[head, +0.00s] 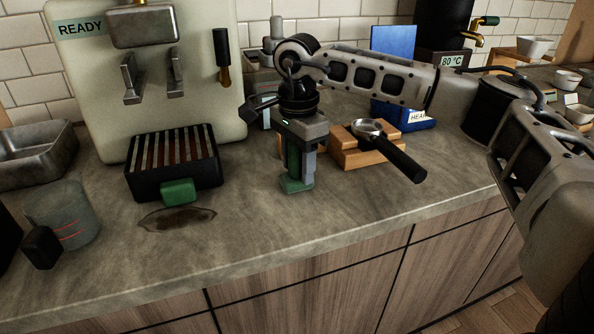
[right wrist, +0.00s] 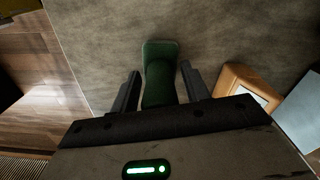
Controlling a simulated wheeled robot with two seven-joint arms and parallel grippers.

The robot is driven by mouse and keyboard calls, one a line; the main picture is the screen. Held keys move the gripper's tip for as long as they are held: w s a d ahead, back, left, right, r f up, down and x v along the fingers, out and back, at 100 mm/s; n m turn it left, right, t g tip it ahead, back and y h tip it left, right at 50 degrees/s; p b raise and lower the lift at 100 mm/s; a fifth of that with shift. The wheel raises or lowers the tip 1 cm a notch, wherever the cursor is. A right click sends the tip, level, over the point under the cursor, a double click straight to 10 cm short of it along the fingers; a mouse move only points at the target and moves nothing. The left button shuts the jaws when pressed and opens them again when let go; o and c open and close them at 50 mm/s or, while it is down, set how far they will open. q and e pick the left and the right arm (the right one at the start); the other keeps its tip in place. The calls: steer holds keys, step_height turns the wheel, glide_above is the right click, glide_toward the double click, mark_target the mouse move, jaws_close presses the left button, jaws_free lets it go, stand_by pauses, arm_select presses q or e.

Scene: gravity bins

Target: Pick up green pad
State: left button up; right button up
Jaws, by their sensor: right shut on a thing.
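The green pad (head: 293,165) is an upright dark green piece with a wider flat foot, near the middle of the counter. My right gripper (head: 300,165) points down over it, shut on its upright part with one finger on each side. In the right wrist view the pad (right wrist: 160,75) shows between the two fingers of my right gripper (right wrist: 158,88). Its foot is at or very near the counter top; I cannot tell whether they touch. The fingers hide part of its upright. My left gripper is not in view.
A coffee machine (head: 150,70) stands behind a black drip tray (head: 150,185) with a green block (head: 179,192) at its front. A portafilter (head: 370,130) rests on a wooden block (head: 350,155) just right of my gripper. A brown stain (head: 177,219) marks the counter (head: 240,222).

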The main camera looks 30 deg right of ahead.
steer(key=shift+r, duration=0.1)
steer(key=shift+r, duration=0.45)
step_height(320, 180, up, 2)
steer(key=shift+a+r, duration=0.1)
steer(key=shift+r, duration=0.1)
steer(key=s+a+r, duration=0.3)
steer(key=r, duration=0.2)
steer(key=shift+s+a+r+b, duration=0.15)
steer(key=shift+a+r+b, duration=0.1)
steer(key=shift+b, duration=0.1)
steer(key=s+a+r, duration=0.1)
steer(key=s+a, duration=0.1)
steer(key=s+a+r, duration=0.1)
steer(key=s+a, duration=0.1)
steer(key=s+a+r, duration=0.2)
steer(key=shift+s+a, duration=0.15)
steer(key=shift+s, duration=0.15)
